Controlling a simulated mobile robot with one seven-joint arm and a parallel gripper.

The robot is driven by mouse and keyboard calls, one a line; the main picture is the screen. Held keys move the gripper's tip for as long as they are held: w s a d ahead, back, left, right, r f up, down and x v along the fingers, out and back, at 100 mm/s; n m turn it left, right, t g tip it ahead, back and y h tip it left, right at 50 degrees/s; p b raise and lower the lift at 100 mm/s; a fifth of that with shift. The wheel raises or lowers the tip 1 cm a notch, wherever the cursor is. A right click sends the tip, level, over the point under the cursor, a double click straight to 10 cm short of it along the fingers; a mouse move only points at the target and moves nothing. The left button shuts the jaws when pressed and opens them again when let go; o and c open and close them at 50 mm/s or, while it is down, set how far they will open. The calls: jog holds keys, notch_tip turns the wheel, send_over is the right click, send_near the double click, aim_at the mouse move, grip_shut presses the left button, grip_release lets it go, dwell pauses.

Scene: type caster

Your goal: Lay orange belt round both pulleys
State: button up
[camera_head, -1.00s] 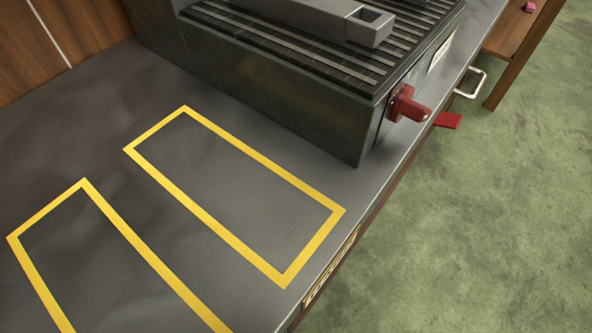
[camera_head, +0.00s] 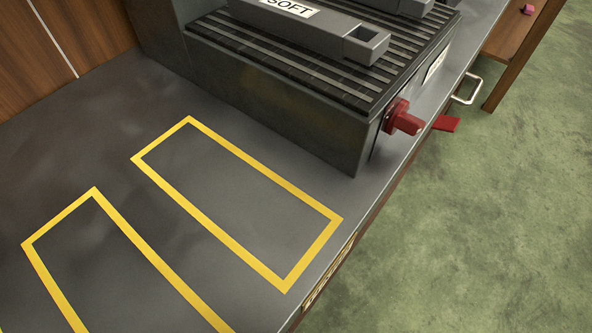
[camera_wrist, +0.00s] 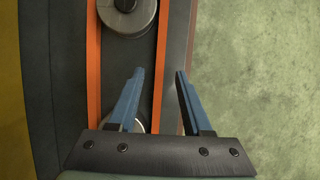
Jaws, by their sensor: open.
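In the wrist view, the orange belt (camera_wrist: 93,70) shows as two near-parallel strands. One pulley (camera_wrist: 127,16), a pale disc with a dark hub, lies between the strands at the top. A pale rounded edge, perhaps the second pulley (camera_wrist: 139,127), shows low down, mostly hidden by my left finger and the gripper body. My gripper (camera_wrist: 159,71) is open, with blue fingers. The right strand passes between the fingers in the picture; I cannot tell its depth or whether it touches them. The belt's ends are out of view. The head view shows neither belt, pulleys nor gripper.
In the head view, a dark ribbed machine (camera_head: 290,105) stands on the grey bench (camera_head: 70,140). A grey bar labelled SOFT (camera_head: 320,30) lies on it, and a red knob (camera_head: 403,119) sticks out. Two yellow outlines (camera_head: 240,155) mark empty bench. Green floor (camera_head: 480,230) lies right.

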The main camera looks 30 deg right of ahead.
jog(key=p+v, duration=0.5)
jog(key=v, duration=0.5)
jog(key=shift+r, duration=0.2)
